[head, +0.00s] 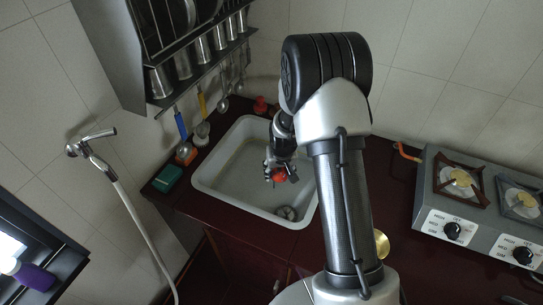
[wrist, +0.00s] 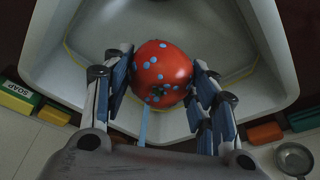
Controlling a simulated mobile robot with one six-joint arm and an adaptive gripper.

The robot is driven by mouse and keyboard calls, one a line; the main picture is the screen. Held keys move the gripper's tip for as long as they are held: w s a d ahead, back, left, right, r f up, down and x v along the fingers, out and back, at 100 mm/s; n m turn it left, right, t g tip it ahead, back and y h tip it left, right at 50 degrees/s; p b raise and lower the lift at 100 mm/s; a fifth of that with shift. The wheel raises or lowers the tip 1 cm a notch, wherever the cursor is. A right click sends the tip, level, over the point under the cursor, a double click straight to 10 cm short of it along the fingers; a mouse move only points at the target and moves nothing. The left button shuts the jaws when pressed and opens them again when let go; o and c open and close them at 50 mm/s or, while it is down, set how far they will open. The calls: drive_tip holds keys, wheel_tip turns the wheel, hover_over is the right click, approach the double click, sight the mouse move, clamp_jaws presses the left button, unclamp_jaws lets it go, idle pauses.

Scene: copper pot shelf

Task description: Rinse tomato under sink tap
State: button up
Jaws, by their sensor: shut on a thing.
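A red tomato (wrist: 161,72) with several light-blue spots sits between the fingers of my gripper (wrist: 160,85), which is shut on it. In the head view the tomato (head: 279,175) is a small red shape at my gripper (head: 280,172), held over the basin. The pale sink (head: 210,182) is set in the dark red counter, with a round drain at its front right. The sink rim (wrist: 270,40) also shows in the wrist view. A metal tap (head: 92,143) with a pale hose is on the left wall. No spout shows over the basin; my arm hides part of that area.
A green block (head: 168,178) and an orange holder (head: 186,154) stand left of the sink. A rack (head: 130,60) with hanging cups and utensils is above. A stove (head: 478,215) is at the right. A soap box (wrist: 18,90) shows in the wrist view.

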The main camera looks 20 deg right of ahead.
drive_tip(key=shift+s+a+r+p, duration=0.1)
drive_tip(key=shift+s+r+p, duration=0.45)
drive_tip(key=shift+s+r, duration=0.6)
drive_tip(key=shift+s+a+r+p, duration=0.1)
drive_tip(key=shift+s+r+p, duration=0.45)
drive_tip(key=shift+s+r, duration=0.6)
drive_tip(key=shift+s+f, duration=0.2)
drive_tip(key=shift+f, duration=0.05)
